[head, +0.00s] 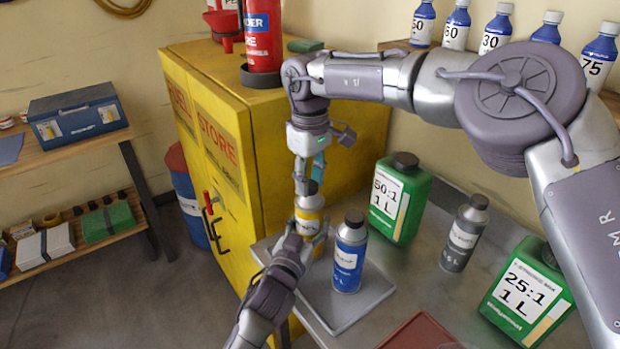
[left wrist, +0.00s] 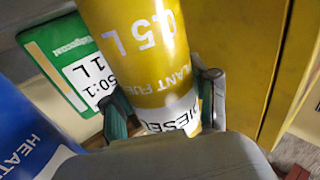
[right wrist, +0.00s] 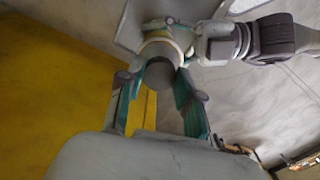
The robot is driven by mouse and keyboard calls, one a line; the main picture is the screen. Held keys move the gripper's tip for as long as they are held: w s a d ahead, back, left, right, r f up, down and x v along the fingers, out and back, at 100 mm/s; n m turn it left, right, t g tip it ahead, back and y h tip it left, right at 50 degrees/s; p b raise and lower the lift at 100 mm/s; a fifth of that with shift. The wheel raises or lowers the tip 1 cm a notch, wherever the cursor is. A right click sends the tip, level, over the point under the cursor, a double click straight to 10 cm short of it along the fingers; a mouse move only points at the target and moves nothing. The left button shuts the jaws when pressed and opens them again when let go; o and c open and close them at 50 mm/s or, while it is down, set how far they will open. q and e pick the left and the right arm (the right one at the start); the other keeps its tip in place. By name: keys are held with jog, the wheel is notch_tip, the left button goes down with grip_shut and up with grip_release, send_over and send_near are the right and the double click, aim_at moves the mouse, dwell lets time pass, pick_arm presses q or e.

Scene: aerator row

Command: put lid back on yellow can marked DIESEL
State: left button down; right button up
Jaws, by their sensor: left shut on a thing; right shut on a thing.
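The yellow can (head: 309,222) stands upright on a grey mat (head: 345,308). The left wrist view shows the yellow can (left wrist: 140,45) with DIESEL on its white band. My left gripper (head: 308,240) is shut around the can's side. My right gripper (head: 310,172) comes down from above and is shut on a dark lid (head: 309,187). In the right wrist view the lid (right wrist: 158,73) sits between the fingers, in line with the can's top. The lid is at the can's neck; I cannot tell whether it is fully seated.
A blue can (head: 349,252) stands close right of the yellow can. A green 50:1 jug (head: 398,200), a grey can (head: 464,235) and a green 25:1 jug (head: 525,295) stand further right. The yellow cabinet (head: 270,130) is close behind. A red tray (head: 420,332) lies in front.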

jog(key=o, duration=0.7)
jog(key=shift+r, duration=2.3)
jog(key=shift+c, duration=0.3)
